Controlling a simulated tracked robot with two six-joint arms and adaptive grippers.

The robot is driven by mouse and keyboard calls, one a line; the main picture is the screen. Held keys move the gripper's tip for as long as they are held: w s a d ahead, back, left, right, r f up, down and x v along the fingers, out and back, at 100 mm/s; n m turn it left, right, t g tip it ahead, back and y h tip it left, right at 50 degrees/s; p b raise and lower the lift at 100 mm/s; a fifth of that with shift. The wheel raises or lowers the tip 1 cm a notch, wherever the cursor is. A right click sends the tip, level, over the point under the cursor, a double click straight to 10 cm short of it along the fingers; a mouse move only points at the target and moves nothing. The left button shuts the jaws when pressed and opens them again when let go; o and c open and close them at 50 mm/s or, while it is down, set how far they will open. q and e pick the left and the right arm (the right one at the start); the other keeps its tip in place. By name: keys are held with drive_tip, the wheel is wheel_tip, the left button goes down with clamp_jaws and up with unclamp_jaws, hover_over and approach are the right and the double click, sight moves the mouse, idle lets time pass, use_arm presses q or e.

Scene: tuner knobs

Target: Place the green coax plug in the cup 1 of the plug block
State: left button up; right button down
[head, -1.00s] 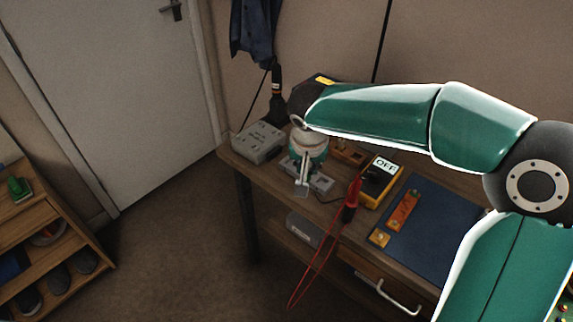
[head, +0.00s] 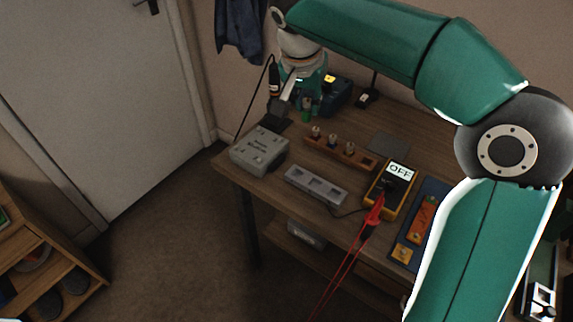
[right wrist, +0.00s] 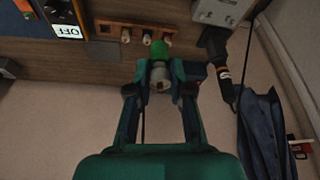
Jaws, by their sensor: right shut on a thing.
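My right gripper (head: 297,103) is over the back left of the workbench, shut on the green coax plug (right wrist: 160,48). In the right wrist view the plug's green end and metal barrel show between the fingertips (right wrist: 160,78). A small green part of the plug (head: 307,104) also shows in the head view. A long wooden block (head: 362,162), which I take for the plug block, lies nearer the bench middle, apart from the gripper. It carries several pale, brass-ringed pieces in a row and an open recess at its right end. No cup numbers are readable. My left gripper is out of view.
A grey lettered box (head: 258,147) stands at the left bench edge. A grey block with square recesses (head: 316,186) lies in front of the wooden block. A yellow meter reading OFF (head: 390,188), with red leads, stands to the right. A dark box (head: 338,92) is behind.

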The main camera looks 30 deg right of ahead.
drive_tip(key=shift+w+a+f, duration=0.1)
drive_tip(key=shift+w+f, duration=0.05)
drive_tip(key=shift+w, duration=0.1)
wheel_tip(320, 180, down, 3)
drive_tip(key=w, duration=0.1)
drive_tip(key=b, duration=0.2)
hover_over(299, 170)
drive_tip(key=a, duration=0.1)
wheel_tip(299, 170, down, 12)
drive_tip(key=shift+s+f, duration=0.2)
drive_tip(key=shift+f, duration=1.1)
drive_tip(key=shift+s+f, duration=0.15)
drive_tip(key=shift+f, duration=1.15)
drive_tip(key=c, duration=1)
unclamp_jaws()
drive_tip(key=shift+c, duration=0.2)
drive_tip(key=shift+r, duration=0.1)
drive_tip(key=v, duration=1.2)
